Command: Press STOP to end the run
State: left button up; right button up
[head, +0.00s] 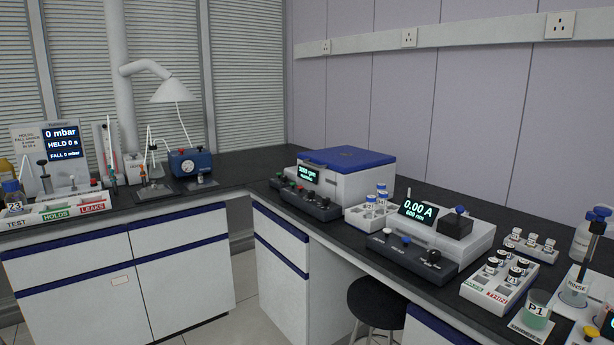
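A centrifuge-like box with a blue lid (350,156) stands on the dark bench right of centre, its lid shut. Its small lit display (308,175) shows an rpm reading, too small to read surely. In front of it is a dark control panel (310,203) with a green button, a red button (300,188) and dark knobs. The labels on the panel are too small to read, so I cannot tell which button is marked STOP. Neither of my grippers is in view.
Right of it stand a rack of blue-capped bottles (372,212) and a photometer (440,232) reading 0.00 A. Further right are a vial tray (500,280) and a beaker (536,310). A stool (378,301) stands below the bench edge. A pressure station (62,150) is at the left.

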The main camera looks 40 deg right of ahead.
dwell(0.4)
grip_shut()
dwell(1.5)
